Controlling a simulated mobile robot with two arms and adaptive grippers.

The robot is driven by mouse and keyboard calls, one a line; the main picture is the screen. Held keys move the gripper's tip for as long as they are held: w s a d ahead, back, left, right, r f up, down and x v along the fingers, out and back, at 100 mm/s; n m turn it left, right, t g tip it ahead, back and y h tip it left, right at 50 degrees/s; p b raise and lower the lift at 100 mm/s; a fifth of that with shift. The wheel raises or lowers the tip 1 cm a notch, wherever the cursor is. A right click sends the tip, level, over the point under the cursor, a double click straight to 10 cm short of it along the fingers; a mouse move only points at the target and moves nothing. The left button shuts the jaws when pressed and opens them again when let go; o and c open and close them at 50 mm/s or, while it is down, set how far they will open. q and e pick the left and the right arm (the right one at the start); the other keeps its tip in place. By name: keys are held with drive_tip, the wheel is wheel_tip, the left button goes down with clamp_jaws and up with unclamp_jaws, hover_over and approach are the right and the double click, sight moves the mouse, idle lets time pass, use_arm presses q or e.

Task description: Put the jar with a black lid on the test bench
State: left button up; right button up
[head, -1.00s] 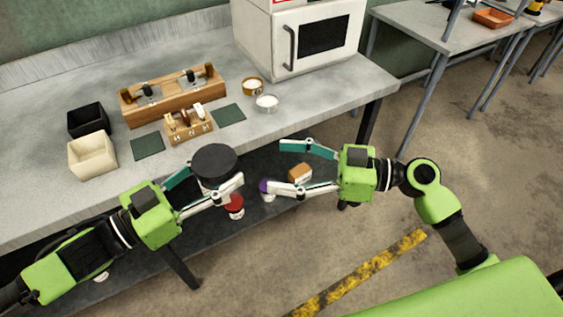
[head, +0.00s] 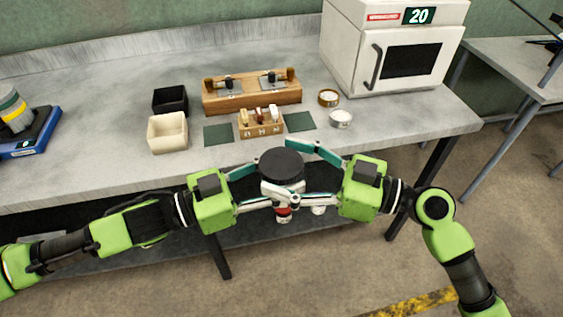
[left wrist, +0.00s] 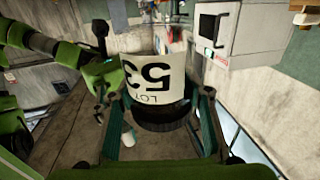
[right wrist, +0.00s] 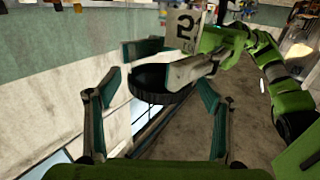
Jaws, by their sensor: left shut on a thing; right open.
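The jar with a black lid (head: 282,165) is upright in front of the grey bench's (head: 420,120) front edge. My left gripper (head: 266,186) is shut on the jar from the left. In the left wrist view its white label (left wrist: 150,78) reads "LOT 53" upside down, with the black lid (left wrist: 162,118) below it. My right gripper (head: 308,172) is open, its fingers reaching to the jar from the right. In the right wrist view the black lid (right wrist: 165,80) lies between its spread fingers. Whether these fingers touch the jar I cannot tell.
A red-lidded jar (head: 283,212) shows below. Bare bench lies left of the boxes.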

drive_tip(key=shift+w+a, duration=0.2)
drive_tip(key=shift+a, duration=0.3)
drive_tip(key=c, duration=1.3)
use_arm(q)
drive_tip(key=o, duration=1.3)
drive_tip(key=shift+o, duration=0.2)
